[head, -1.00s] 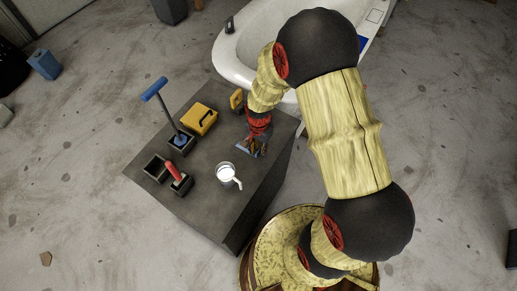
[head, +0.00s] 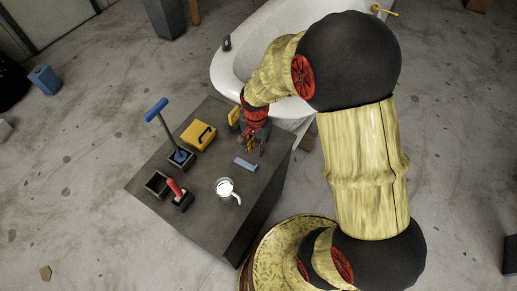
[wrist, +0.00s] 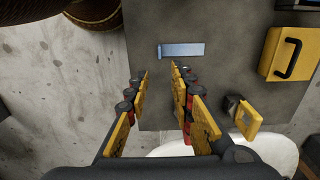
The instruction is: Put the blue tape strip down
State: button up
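The blue tape strip (head: 246,164) lies flat on the dark grey bench top (head: 215,215), near its right side, with nothing touching it. It also shows in the wrist view (wrist: 182,50), beyond my fingertips. My gripper (head: 250,146) is above the bench, on the white hull's side of the strip and apart from it. In the wrist view my gripper (wrist: 160,72) has its two yellow fingers spread with an empty gap between them.
On the bench stand a yellow case (head: 198,135), a white mug (head: 227,190), a blue-handled tool (head: 165,125) in a dark holder, a red-handled tool (head: 174,187) and a small yellow item (wrist: 246,120). The white hull mould (head: 228,78) borders the bench's far side.

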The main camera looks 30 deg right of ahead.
notch_tip(320, 180, up, 11)
jog(key=s+a+n+t, duration=0.1)
jog(key=n+t, duration=0.1)
jog(key=n, duration=0.1)
jog(key=s+a+r+n+t, duration=0.2)
jog(key=s+r+n, duration=0.6)
jog(key=s+r, duration=0.6)
notch_tip(320, 180, up, 4)
jog(key=shift+s+r+t, duration=0.1)
jog(key=shift+s+t, duration=0.3)
jog(key=shift+t, duration=0.4)
jog(key=shift+a, duration=0.1)
